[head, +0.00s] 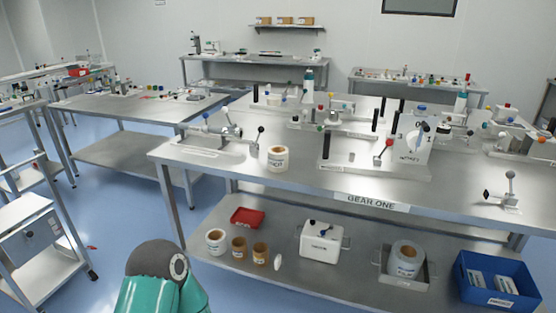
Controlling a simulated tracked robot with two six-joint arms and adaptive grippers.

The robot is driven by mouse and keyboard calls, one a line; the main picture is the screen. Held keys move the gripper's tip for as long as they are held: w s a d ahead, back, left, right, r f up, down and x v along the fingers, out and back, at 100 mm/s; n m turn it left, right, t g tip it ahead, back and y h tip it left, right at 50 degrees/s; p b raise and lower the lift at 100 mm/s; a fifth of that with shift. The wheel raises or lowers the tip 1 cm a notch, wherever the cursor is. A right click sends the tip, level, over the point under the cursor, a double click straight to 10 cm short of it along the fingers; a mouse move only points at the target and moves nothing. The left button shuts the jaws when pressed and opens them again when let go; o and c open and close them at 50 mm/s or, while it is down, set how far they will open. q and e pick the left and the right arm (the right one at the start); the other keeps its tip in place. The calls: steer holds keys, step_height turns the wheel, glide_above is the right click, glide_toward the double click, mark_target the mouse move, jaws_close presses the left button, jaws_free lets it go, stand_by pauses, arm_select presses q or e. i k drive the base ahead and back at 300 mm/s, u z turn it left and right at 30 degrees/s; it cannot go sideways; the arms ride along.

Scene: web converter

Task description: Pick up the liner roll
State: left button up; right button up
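A white roll with a printed label (278,158) stands upright near the front left of the steel table marked GEAR ONE (300,185). A smaller white roll (215,242) stands on the table's lower shelf, at the left. A larger white roll (405,259) sits in a metal tray on the same shelf, to the right. The labels are too small to read, so I cannot tell which one is the liner roll. A teal and grey link of my arm shows at the bottom left. Neither of my grippers is in view.
The shelf also holds a red tray (247,217), two brown rolls (239,248), a white box (322,241) and a blue bin (497,286). Levered fixtures (377,162) stand on the tabletop. A grey cart (32,240) stands at left. Blue floor is open left of the table.

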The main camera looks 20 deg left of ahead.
mark_target(277, 155)
steer(key=k, duration=1.3)
steer(key=u, duration=0.45)
steer(key=i, duration=0.95)
steer(key=u, duration=0.7)
steer(key=i, duration=1.6)
steer(key=z, duration=0.65)
steer(key=i, duration=0.7)
steer(key=z, duration=0.4)
steer(key=k, duration=0.9)
steer(key=z, duration=0.15)
steer(key=i, duration=0.3)
